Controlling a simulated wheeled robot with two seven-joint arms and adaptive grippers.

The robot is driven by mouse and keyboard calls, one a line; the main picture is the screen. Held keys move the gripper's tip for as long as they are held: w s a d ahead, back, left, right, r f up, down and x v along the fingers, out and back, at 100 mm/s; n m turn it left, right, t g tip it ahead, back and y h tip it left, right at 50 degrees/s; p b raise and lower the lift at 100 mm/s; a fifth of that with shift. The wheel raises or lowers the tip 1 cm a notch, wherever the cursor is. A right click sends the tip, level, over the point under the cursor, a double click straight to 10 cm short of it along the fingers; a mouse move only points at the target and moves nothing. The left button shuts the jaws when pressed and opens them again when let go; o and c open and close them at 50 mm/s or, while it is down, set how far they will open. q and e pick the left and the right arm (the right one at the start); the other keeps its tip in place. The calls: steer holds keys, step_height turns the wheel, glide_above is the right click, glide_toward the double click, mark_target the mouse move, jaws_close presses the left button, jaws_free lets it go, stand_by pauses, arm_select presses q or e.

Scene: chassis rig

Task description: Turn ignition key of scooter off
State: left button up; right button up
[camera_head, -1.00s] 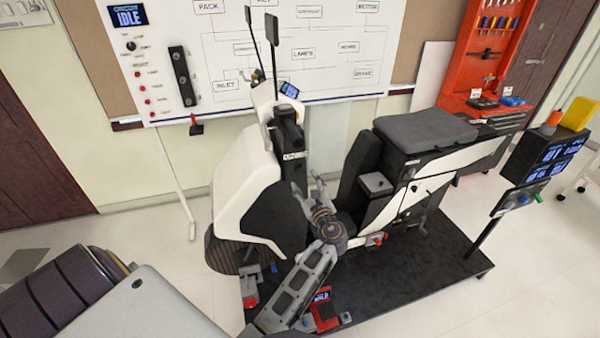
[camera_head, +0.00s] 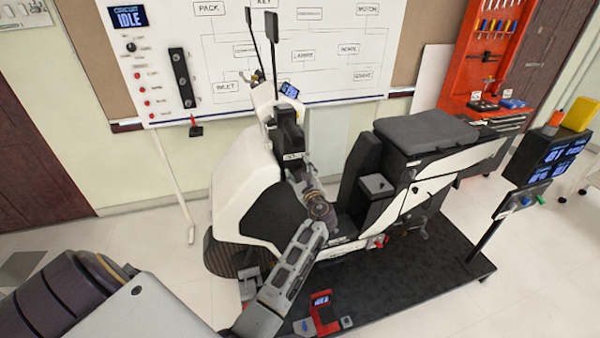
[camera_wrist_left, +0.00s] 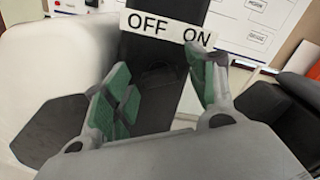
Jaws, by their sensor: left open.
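The white and black scooter (camera_head: 234,192) stands on a dark platform. Its black steering column panel carries an OFF / ON label (camera_wrist_left: 166,28) in the left wrist view; the label is small in the head view (camera_head: 292,157). My left gripper (camera_head: 296,172) is at the column just below the label. In the left wrist view the left gripper (camera_wrist_left: 160,95) is open, with its green-padded fingers on either side of the black column (camera_wrist_left: 155,75). The ignition key cannot be made out; it may be hidden by the fingers. My right gripper is not in view.
The black seat (camera_head: 425,128) and a small dark box (camera_head: 376,188) are right of my left gripper. A whiteboard (camera_head: 330,60) stands behind the scooter. A red device (camera_head: 322,312) lies on the platform (camera_head: 400,290) near my left arm.

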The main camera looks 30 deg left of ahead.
arm_select(q)
steer(key=shift+c, duration=0.6)
steer(key=c, duration=0.9)
